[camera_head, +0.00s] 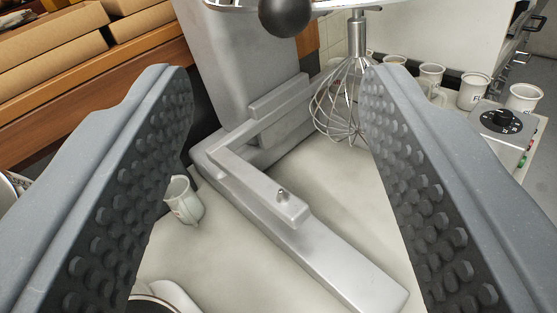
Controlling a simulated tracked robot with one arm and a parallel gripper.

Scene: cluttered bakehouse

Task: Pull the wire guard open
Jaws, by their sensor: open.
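A grey stand mixer fills the middle of the view, with its column (250,60) at the back and its bowl cradle arm (270,215) reaching toward me. A wire whisk (345,105) hangs under the mixer's head, right of the column. A round dark knob (286,14) shows at the top edge. I cannot make out the wire guard; only a thin shiny rim shows at the top, and I cannot tell if it belongs to it. My gripper (278,78) is open and empty, its ridged fingers on either side of the mixer in the picture, with no visible contact.
A white mug (184,200) stands left of the cradle. Several mugs (474,91) and a control box with a black dial (501,121) are at the right. Cardboard boxes (50,47) sit on a wooden shelf at upper left.

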